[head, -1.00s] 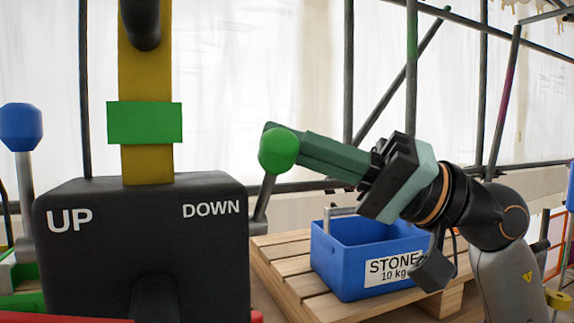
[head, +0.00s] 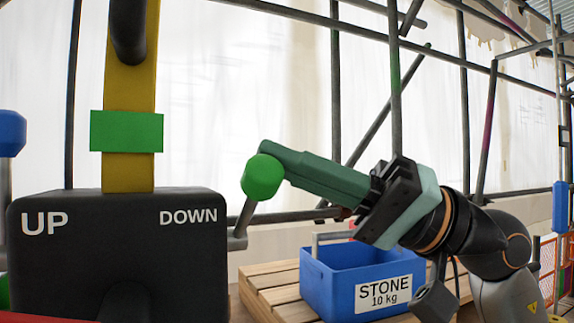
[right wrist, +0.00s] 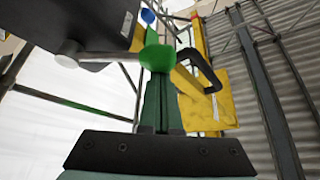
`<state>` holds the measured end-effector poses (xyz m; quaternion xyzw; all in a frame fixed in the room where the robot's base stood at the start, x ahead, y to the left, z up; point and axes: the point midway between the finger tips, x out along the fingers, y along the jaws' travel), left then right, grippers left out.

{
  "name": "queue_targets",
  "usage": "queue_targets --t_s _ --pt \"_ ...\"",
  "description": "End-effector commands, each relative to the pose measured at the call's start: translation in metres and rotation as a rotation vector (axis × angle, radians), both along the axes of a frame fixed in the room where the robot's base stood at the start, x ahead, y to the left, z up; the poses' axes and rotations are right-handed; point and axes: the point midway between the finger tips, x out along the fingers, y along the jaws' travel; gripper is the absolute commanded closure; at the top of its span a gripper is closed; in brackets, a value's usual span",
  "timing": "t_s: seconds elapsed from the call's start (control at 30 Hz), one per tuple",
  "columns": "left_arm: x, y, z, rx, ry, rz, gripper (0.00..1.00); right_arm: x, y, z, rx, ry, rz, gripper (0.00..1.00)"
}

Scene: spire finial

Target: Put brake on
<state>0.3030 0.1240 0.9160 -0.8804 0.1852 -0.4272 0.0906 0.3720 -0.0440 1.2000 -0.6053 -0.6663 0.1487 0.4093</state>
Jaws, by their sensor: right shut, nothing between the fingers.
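A dark control box (head: 110,250) marked UP and DOWN stands at the left of the head view. A grey lever with a green knob (head: 262,178) rises from its right side, tilted to the right. A second lever with a blue knob (head: 10,133) is at the left edge. No label tells which lever is the brake. My right gripper (head: 272,151) is shut and empty, its fingertips at the green knob, apparently touching it. The right wrist view shows the green knob (right wrist: 156,58) right at the fingertips. My left gripper is not in view.
A yellow post (head: 130,80) with a green band (head: 127,131) rises behind the box. A blue crate (head: 325,280) labelled STONE 10 kg sits on a wooden pallet (head: 268,290) below my right arm. Scaffold poles (head: 395,90) stand behind.

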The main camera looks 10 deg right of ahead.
Motion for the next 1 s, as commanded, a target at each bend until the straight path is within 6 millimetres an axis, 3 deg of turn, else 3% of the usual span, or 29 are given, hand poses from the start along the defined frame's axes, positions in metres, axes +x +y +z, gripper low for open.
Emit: queue_targets --t_s 0.1,0.37,0.47,0.8,1.0 --pt "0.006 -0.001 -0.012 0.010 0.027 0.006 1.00 0.000 0.000 -0.001 -0.001 0.000 0.000 1.00" --pt "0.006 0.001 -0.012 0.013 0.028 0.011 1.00 0.001 -0.005 -0.004 -0.001 0.002 -0.002 1.00" --pt "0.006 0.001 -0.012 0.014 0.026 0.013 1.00 0.000 -0.017 -0.008 0.000 0.003 -0.003 1.00" --pt "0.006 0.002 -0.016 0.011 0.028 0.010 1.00 -0.005 -0.084 -0.035 0.001 0.004 -0.004 1.00" --pt "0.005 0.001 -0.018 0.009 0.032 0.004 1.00 -0.007 -0.110 -0.044 0.000 0.003 -0.002 1.00"
